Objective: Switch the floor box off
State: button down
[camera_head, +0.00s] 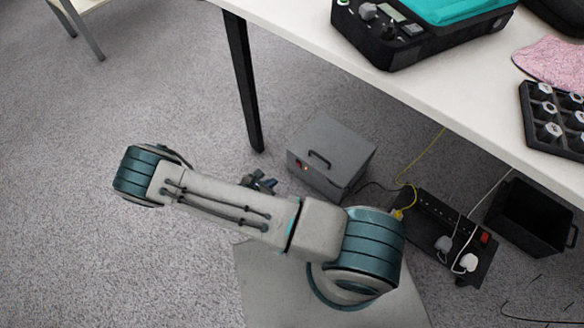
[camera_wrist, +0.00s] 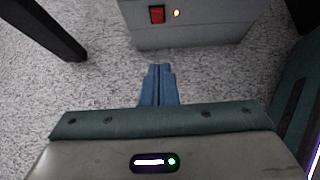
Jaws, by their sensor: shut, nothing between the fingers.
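In the head view my gripper (camera_head: 262,182) shows partly behind my arm, near the box's front left.
A black table leg (camera_head: 243,85) stands left of the box. The white table (camera_head: 450,105) overhangs behind it. To the right lie a black power strip (camera_head: 440,215) with plugs and cables, and a black bin (camera_head: 530,215). The carpet at the left is clear.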

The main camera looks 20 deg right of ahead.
jog(key=b, duration=0.6)
send_near(298, 165)
jog(key=shift+x, duration=3.05)
jog(key=shift+s+a+p, duration=0.1)
jog(key=shift+p, duration=0.35)
